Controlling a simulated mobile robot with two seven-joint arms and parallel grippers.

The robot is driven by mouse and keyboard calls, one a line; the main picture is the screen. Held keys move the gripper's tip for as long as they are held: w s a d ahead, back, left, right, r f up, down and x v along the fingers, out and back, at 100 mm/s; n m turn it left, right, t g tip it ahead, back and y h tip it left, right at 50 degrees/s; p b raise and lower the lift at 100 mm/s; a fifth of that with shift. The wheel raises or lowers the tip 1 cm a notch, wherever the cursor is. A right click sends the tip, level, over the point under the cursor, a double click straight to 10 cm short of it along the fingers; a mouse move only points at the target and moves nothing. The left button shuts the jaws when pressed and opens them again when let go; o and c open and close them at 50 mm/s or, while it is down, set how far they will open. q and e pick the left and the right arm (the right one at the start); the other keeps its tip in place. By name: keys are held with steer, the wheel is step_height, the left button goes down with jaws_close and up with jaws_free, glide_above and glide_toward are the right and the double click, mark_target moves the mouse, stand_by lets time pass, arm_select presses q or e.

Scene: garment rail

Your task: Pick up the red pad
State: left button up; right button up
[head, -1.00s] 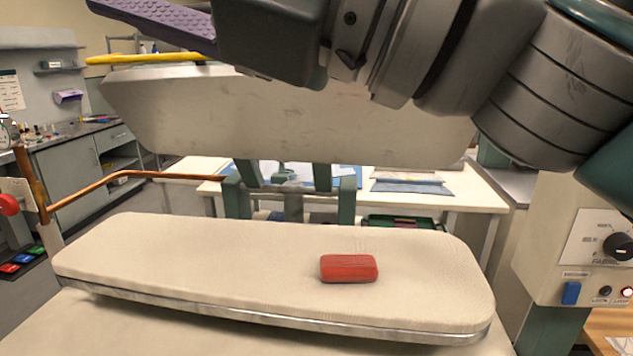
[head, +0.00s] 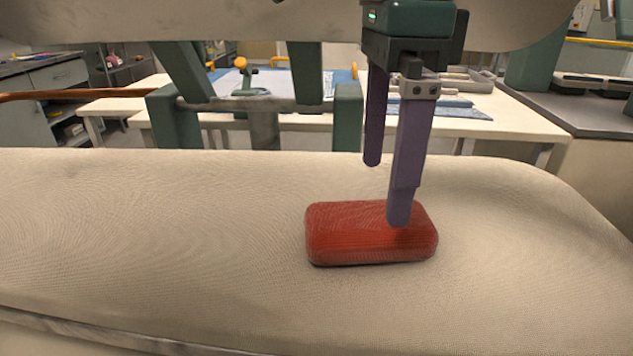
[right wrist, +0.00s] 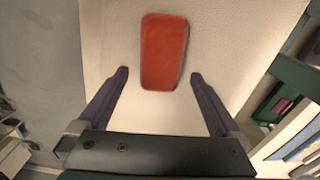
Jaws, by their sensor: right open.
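The red pad (head: 350,235) is a rounded block lying flat on the cream padded board (head: 150,230). My right gripper (head: 386,192) points down above the pad's right part in the head view, with its purple fingers apart and nothing between them. One finger overlaps the pad in that view; I cannot tell whether it touches. In the right wrist view the pad (right wrist: 163,50) lies beyond the open fingertips (right wrist: 159,73), roughly centred between them, on the cream surface (right wrist: 215,45). My left gripper is not in view.
A large cream upper panel (head: 180,20) hangs over the board, near my right gripper. Green supports (head: 175,117) stand behind the board. A white table (head: 500,115) with flat blue items is further back. The board around the pad is clear.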

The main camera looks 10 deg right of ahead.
mark_target(380, 214)
step_height(380, 214, down, 6)
steer(key=shift+d+p, duration=0.15)
steer(key=shift+p, duration=0.2)
steer(key=shift+c, duration=0.2)
steer(key=c, duration=1.2)
steer(key=shift+r, duration=0.1)
steer(key=shift+c, duration=0.2)
